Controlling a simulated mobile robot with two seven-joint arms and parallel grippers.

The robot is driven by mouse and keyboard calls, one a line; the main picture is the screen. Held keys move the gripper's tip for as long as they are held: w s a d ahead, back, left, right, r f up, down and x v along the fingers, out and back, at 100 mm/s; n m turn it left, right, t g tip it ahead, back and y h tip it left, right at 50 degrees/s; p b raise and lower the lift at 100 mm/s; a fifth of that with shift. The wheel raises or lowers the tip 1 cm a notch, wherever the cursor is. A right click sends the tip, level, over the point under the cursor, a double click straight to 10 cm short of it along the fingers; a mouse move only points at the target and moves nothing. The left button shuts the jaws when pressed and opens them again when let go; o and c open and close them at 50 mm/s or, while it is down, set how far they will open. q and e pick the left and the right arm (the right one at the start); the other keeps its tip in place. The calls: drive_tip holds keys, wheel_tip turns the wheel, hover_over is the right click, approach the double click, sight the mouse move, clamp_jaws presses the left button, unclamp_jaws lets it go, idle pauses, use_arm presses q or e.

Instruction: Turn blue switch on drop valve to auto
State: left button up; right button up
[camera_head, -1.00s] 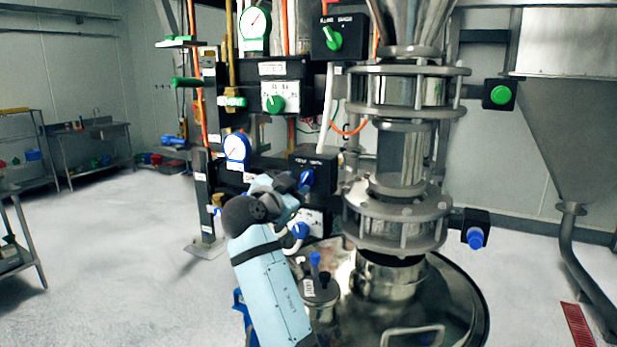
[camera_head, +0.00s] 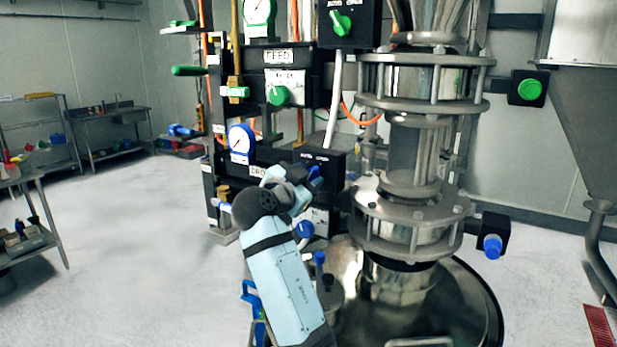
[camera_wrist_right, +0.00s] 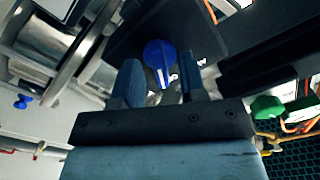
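The drop valve's black switch box (camera_head: 332,162) shows in the middle of the head view, with white lettering on its top edge. Its blue switch (camera_wrist_right: 158,52) shows clearly in the right wrist view, a round knob on the dark panel. My right gripper (camera_wrist_right: 163,82) is open. Its two blue fingers stand apart, one on each side of the knob in that view; I cannot tell whether they touch it. In the head view my right gripper (camera_head: 296,185) is at the box's lower left and partly covers the switch. My left gripper is not in view.
Above are a green switch (camera_head: 341,22) on its own box and a green feed knob (camera_head: 278,95). A blue-rimmed gauge (camera_head: 241,143) is left of the switch box. The steel valve column (camera_head: 412,190) stands close on the right. Open floor lies to the left.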

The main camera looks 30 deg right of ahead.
drive_tip(key=shift+c, duration=0.4)
clamp_jaws()
drive_tip(key=shift+n, duration=0.3)
drive_tip(key=n, duration=0.5)
drive_tip(key=n+p, duration=0.1)
drive_tip(key=n, duration=0.5)
drive_tip(key=shift+w+a+r, duration=0.1)
drive_tip(key=shift+w+r, duration=0.05)
drive_tip(key=shift+r, duration=0.05)
